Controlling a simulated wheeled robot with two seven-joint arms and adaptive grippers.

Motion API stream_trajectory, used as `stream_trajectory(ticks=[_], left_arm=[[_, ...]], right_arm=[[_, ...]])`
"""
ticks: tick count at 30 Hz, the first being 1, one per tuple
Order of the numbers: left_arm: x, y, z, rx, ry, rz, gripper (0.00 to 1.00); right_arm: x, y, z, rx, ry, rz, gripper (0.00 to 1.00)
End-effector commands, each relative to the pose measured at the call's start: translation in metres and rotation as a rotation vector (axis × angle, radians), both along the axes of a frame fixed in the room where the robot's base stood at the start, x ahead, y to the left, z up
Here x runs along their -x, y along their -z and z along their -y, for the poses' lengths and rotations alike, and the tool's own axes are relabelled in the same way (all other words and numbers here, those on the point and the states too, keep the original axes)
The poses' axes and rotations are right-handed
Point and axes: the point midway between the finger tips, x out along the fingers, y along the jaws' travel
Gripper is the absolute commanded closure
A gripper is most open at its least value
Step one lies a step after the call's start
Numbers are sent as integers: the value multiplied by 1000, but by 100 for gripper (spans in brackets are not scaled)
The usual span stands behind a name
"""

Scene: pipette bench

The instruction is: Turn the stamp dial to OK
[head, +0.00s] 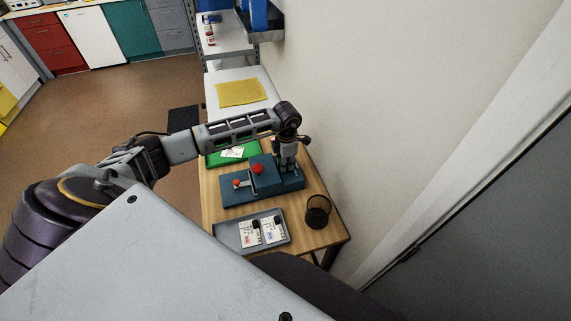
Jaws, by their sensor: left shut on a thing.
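A dark blue stamp device (235,195) sits on the wooden table. A red knob (258,169) is on top of its raised block, and a small red-tipped part (237,183) is at its left end. My left arm reaches over from the left, and my left gripper (287,168) points down at the right end of the device. It is shut on the stamp dial, which the fingers hide, so the dial's setting cannot be read. My right gripper is not in view.
A grey tray (222,232) with labelled cards stands in front of the device. A black mesh cup (318,211) is at the right, near the wall. A green mat (220,160) with a white card lies behind, and a yellow cloth (240,93) lies farther back.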

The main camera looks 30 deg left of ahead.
Motion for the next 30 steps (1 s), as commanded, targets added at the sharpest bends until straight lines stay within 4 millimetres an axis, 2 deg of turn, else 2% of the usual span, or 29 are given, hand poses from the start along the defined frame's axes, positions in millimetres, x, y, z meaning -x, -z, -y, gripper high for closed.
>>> stream_trajectory(ticks=[12,23,24,28,30], left_arm=[[-1,0,0,0,-176,4,100],[-1,-1,0,1,-187,3,100],[-1,-1,0,1,-187,3,73],[-1,-1,0,0,-187,3,56],[-1,-1,0,0,-186,3,54]], right_arm=[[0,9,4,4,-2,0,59],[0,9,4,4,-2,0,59],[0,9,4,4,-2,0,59],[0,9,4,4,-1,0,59],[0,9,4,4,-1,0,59]])
